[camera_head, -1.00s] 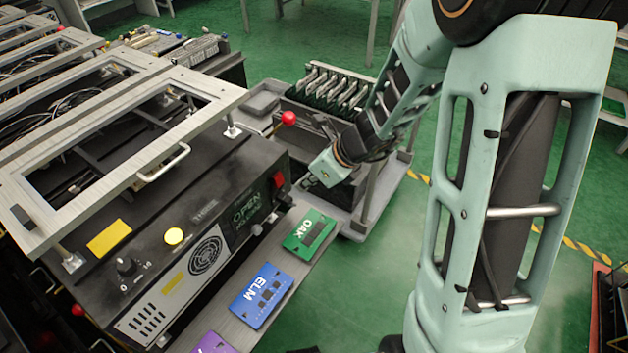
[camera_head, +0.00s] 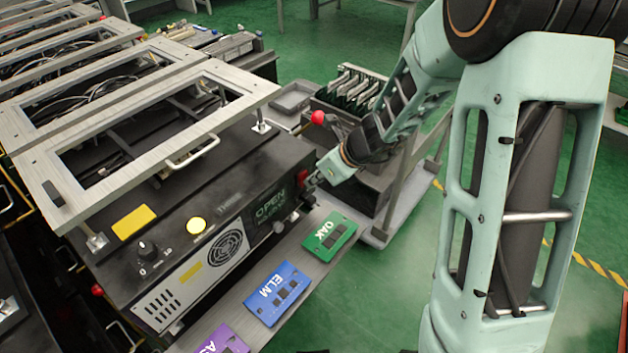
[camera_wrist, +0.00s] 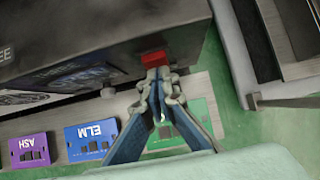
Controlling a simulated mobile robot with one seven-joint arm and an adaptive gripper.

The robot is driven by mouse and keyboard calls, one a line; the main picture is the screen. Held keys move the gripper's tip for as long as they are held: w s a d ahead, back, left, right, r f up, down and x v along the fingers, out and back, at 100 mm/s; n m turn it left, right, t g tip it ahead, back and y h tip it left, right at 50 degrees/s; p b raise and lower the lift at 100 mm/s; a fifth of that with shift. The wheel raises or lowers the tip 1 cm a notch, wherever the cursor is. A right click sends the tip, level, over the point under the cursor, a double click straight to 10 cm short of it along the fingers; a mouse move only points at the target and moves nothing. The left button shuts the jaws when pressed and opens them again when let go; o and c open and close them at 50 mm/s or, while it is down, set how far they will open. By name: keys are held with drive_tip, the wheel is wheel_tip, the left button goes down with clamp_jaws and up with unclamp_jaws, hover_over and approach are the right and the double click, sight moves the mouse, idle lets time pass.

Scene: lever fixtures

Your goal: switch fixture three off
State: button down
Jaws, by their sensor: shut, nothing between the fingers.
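The fixture nearest me is a black box (camera_head: 105,290) with a raised metal frame (camera_head: 245,92) on top. Its label, partly cut off in the wrist view, ends in "EE". A red switch (camera_head: 302,177) is at the right end of its front panel; it also shows in the wrist view (camera_wrist: 153,58). My gripper (camera_head: 313,180) is at the switch. In the wrist view its closed fingertips (camera_wrist: 158,74) are just in front of the switch and partly cover it; contact cannot be told.
A ledge below the panel holds green OAK (camera_head: 328,236), blue ELM (camera_head: 279,293) and purple ASH (camera_head: 224,342) boards. A red ball knob (camera_head: 317,117) stands close to my arm. A grey cart (camera_head: 375,235) is behind the arm. A yellow lamp (camera_head: 196,225) is on the panel.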

drive_tip(key=shift+w+a+f+y+b, duration=0.15)
drive_tip(key=shift+f+y+b, duration=0.25)
drive_tip(key=shift+b, duration=1.65)
drive_tip(key=shift+a+r+t, duration=0.1)
drive_tip(key=shift+r+t, duration=0.2)
drive_tip(key=shift+r, duration=0.1)
drive_tip(key=shift+w+a+r+p, duration=0.1)
drive_tip(key=shift+a+r+p, duration=0.05)
drive_tip(key=shift+r+p, duration=0.8)
drive_tip(key=shift+f, duration=0.15)
